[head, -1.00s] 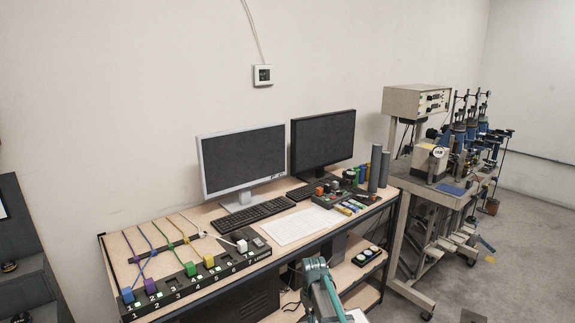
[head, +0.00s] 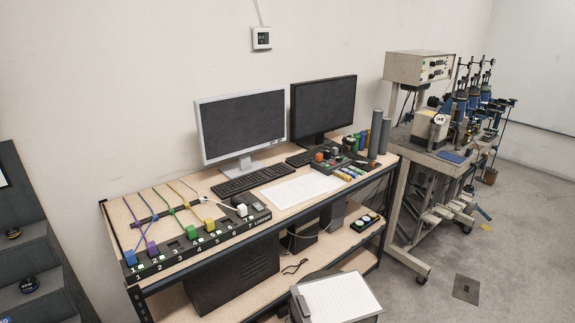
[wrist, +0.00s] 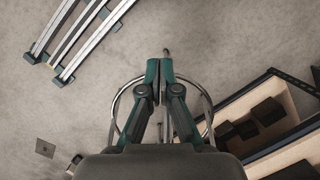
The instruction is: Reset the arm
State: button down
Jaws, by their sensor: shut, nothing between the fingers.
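My gripper (wrist: 159,75) shows in the wrist view, pointing at the grey floor. Its two green-grey fingers are together with nothing between them. A round metal ring, perhaps part of a stool, shows behind the fingers, partly hidden by them. My arm and gripper do not show in the head view now. The lever frame (head: 200,240) lies along the front left of the desk, with blue, purple, green, yellow and white blocks on coloured cords over numbered places.
Two monitors (head: 243,125) and a keyboard (head: 245,180) stand on the desk. A clipboard with paper (head: 338,300) is at the bottom. A machine on a wheeled stand (head: 420,150) is at right. In the wrist view, metal rails (wrist: 85,40) lie upper left and a shelf edge (wrist: 270,150) lower right.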

jog(key=s+f+g, duration=0.2)
jog(key=s+f, duration=0.2)
jog(key=s, duration=0.4)
jog(key=s+f+g+b, duration=0.1)
jog(key=s+f, duration=0.4)
jog(key=s, duration=0.4)
jog(key=shift+s+g, duration=0.15)
jog(key=shift+g, duration=0.25)
